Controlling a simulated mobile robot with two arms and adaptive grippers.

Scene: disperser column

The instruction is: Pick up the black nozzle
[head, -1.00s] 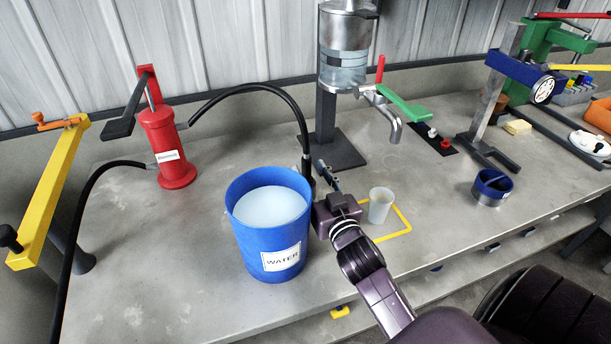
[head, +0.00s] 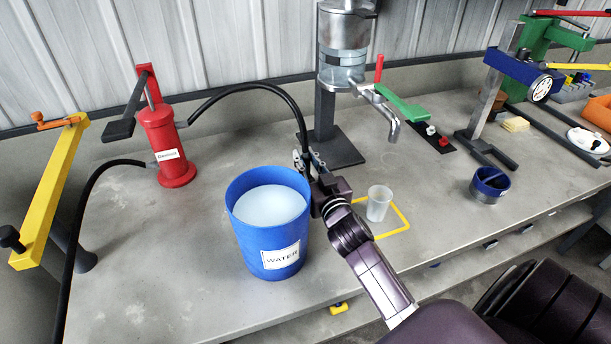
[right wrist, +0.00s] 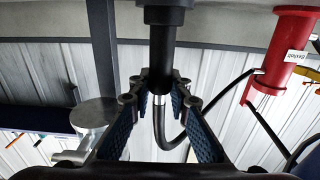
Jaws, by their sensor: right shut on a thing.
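The black nozzle (right wrist: 165,45) hangs at the end of the black hose (head: 262,88), beside the blue water bucket's back right edge. In the head view the gripper and bucket hide most of the nozzle. My right gripper (head: 308,160) is shut on the nozzle. In the right wrist view, the fingers (right wrist: 156,90) stand on both sides of the nozzle, with the hose curving away behind it. I cannot tell whether the nozzle touches the table. My left gripper is not in view.
The blue water bucket (head: 275,242) stands just left of my right gripper. A clear cup (head: 378,204) stands inside a yellow square to the right. The red pump (head: 167,140) is at the back left. A dispenser column (head: 343,65) with a metal spout stands behind.

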